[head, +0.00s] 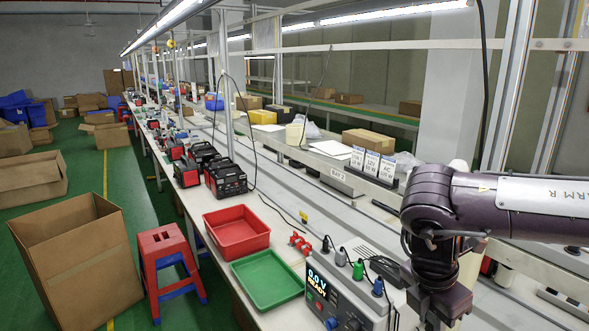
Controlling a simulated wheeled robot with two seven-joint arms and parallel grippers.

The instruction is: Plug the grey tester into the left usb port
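A grey instrument box (375,308) with a lit display reading 0.0 V READY (322,287) stands at the near end of the bench. Small black (340,258), green (358,269) and blue (378,287) plug-like pieces stand on or beside its top. I cannot tell which piece, if any, is the grey tester. No left USB port can be made out. My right gripper (440,308) points down just right of the box, cut by the bottom edge; its fingers cannot be judged. My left gripper is out of view.
A green tray (267,278) and a red tray (237,230) lie empty left of the box. Small red pieces (300,243) lie beside them. Black-and-red power units (225,180) stand farther back. Label cards (372,164) stand on the rear shelf. A red stool (168,262) is beside the bench.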

